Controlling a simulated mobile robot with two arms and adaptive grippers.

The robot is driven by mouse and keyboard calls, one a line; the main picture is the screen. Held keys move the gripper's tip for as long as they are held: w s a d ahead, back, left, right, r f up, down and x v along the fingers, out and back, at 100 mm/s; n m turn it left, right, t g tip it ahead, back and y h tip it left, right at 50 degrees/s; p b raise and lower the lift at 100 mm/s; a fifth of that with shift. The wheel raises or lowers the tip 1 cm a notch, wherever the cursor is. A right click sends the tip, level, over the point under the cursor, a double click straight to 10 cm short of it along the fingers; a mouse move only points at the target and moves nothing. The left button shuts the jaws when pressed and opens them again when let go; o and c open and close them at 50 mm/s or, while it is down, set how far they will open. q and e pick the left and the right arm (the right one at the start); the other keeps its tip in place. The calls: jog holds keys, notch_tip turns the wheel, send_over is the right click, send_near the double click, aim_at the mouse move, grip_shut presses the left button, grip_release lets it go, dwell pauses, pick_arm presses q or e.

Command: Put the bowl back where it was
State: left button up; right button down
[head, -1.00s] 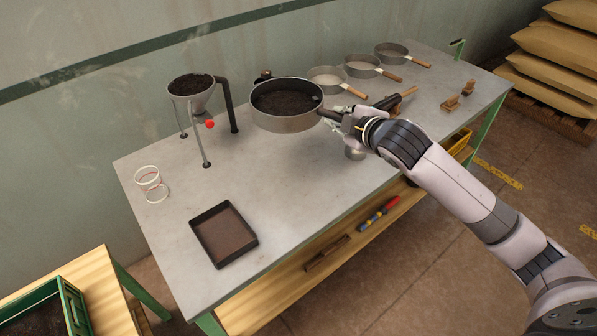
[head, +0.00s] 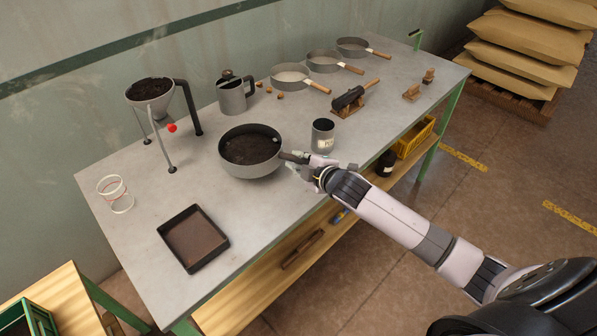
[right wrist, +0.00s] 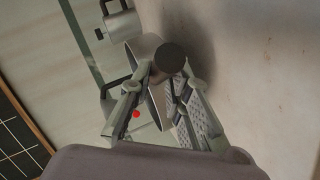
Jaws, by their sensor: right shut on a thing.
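The bowl is a round grey pan (head: 250,172) with dark soil inside and a dark handle (head: 293,157) on its right side. It is level, over the middle of the table by the front edge; I cannot tell whether its base touches the tabletop. My right gripper (head: 303,163) is shut on the handle. In the right wrist view the round dark handle end (right wrist: 171,57) shows between the fingers, with the bowl's grey wall (right wrist: 147,48) behind it. My left gripper is not in view.
On the grey table (head: 130,200) stand a funnel on legs (head: 150,102), a lidded jug (head: 232,98), a grey cup (head: 322,137), a square tray (head: 193,238), a clear glass (head: 116,195), several wood-handled pans (head: 296,76) and a dark cylinder on a wooden stand (head: 348,100).

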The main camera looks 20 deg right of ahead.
jog(key=shift+f, duration=2.05)
jog(key=c, duration=1.5)
grip_release()
jog(key=shift+f, duration=0.15)
jog(key=v, duration=1.2)
